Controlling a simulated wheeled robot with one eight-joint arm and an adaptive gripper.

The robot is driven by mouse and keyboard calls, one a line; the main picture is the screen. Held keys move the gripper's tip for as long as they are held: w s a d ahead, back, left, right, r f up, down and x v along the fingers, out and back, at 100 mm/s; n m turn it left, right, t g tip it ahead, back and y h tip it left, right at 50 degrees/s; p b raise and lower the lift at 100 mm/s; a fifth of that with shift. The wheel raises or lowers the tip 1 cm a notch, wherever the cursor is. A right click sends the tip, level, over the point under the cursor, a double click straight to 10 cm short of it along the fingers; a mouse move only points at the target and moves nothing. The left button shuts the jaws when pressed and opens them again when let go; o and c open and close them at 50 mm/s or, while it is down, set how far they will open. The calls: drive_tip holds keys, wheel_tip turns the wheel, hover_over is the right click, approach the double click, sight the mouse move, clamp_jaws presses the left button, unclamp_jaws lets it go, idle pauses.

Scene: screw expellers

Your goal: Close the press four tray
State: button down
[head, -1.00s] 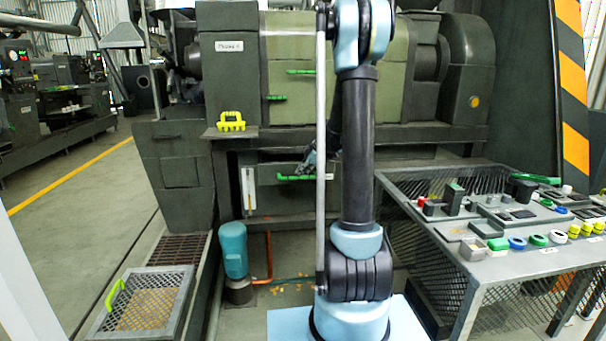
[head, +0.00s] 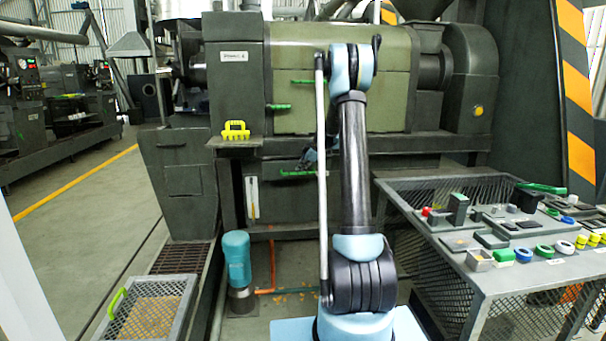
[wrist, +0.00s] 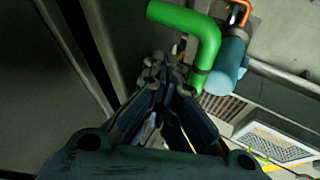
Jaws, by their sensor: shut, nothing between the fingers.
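The press four tray (head: 276,198) is a dark drawer low under the press, with a green bar handle (head: 298,173) on its front. In the wrist view the handle is a thick bent green bar (wrist: 195,30). My gripper (head: 310,158) is at the tray front, by the handle and partly hidden behind my arm. In the wrist view its fingertips (wrist: 165,70) are shut together and empty, just beside the handle's bend. I cannot tell whether they touch the tray. My arm hides the tray's right part, and any remaining gap is unclear.
The press (head: 340,80) stands above, with a yellow handle (head: 235,130) on a ledge. A teal motor (head: 237,260) stands on the floor, left of my arm. A mesh basket (head: 148,310) is at lower left. A control table (head: 500,235) stands close on the right.

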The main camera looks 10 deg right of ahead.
drive_tip(key=shift+w, duration=0.3)
drive_tip(key=shift+r, duration=0.1)
drive_tip(key=v, duration=0.9)
drive_tip(key=s+d+f+m+t+h, duration=0.1)
drive_tip(key=s+d+f+m+t, duration=0.3)
drive_tip(key=m, duration=0.7)
drive_tip(key=s+m+t, duration=0.1)
drive_tip(key=s+m, duration=0.5)
drive_tip(key=m, duration=0.5)
drive_tip(key=s+d+f+m+t+h, duration=0.1)
drive_tip(key=s+d+f+m+t, duration=0.3)
drive_tip(key=m, duration=0.7)
drive_tip(key=w+a+f+g, duration=0.1)
drive_tip(key=w+a, duration=0.3)
drive_tip(key=w, duration=0.7)
drive_tip(key=shift+w+a, duration=0.2)
drive_tip(key=shift+w, duration=0.15)
